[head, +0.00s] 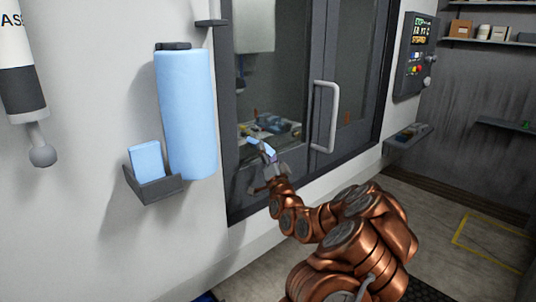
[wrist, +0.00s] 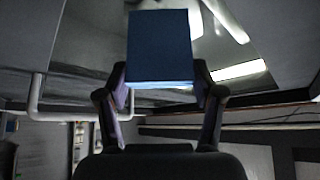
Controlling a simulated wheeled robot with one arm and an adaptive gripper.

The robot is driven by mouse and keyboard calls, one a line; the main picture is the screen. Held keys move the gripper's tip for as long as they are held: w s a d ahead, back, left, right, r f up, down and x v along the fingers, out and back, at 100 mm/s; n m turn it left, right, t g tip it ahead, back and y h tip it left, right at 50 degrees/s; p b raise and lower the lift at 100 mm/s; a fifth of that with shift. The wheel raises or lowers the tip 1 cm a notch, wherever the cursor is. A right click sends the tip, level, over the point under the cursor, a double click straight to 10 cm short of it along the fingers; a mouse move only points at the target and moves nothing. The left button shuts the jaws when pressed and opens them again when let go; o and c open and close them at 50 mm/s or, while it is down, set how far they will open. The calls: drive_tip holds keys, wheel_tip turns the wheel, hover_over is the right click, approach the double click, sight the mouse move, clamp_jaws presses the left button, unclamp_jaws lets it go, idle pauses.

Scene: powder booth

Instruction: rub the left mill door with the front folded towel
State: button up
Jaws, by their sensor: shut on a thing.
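The left mill door (head: 272,85) is a dark-framed glass door left of the white handle in the head view. My gripper (head: 266,165) is at the lower part of this door. It is shut on a blue folded towel (head: 261,146), which lies close against the glass; I cannot tell whether it touches. In the wrist view the towel (wrist: 160,45) shows as a dark blue block between the two fingers of my gripper (wrist: 160,88). Another light blue folded towel (head: 147,160) sits in a small grey wall holder at the left.
A blue roll (head: 187,113) stands on the wall beside the holder (head: 153,188). The white door handle (head: 333,115) sticks out to the right of my gripper. A control panel (head: 415,55) and a small ledge (head: 408,136) are farther right. The floor at the right is open.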

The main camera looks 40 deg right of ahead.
drive_tip(key=shift+w, duration=0.15)
drive_tip(key=shift+d+f+b, duration=0.1)
drive_tip(key=shift+d+b, duration=0.35)
drive_tip(key=shift+b, duration=0.1)
drive_tip(key=d+b, duration=0.3)
drive_tip(key=d, duration=0.7)
drive_tip(key=shift+b, duration=0.4)
